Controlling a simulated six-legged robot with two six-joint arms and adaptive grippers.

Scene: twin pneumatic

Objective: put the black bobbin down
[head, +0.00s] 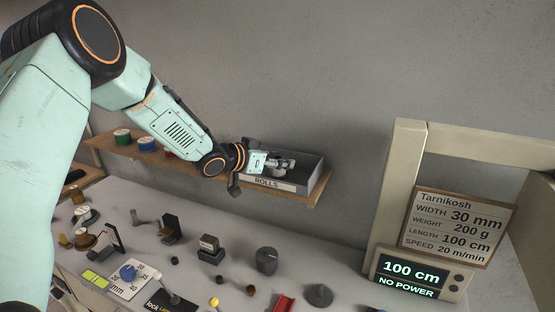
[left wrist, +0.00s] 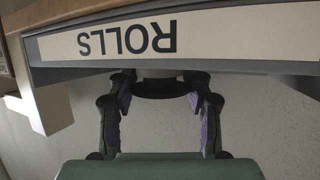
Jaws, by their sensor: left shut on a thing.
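My left gripper (head: 280,163) is at the grey open tray (head: 314,168) labelled ROLLS on the wall shelf. In the left wrist view the gripper (left wrist: 160,82) is shut, with its two fingers on either side of a dark round thing, seemingly the black bobbin (left wrist: 160,90). A paler part of it shows next to the tray's edge (left wrist: 260,66). In the head view I cannot make the bobbin out clearly between the fingers. I cannot tell whether it touches the tray floor. My right gripper is not in view.
The wooden shelf (head: 312,197) also carries a green spool (head: 122,137) and a blue spool (head: 147,143) at left. The bench below holds several small parts, including a dark grey knob-like cylinder (head: 266,260). A beige frame with a display (head: 412,273) stands at right.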

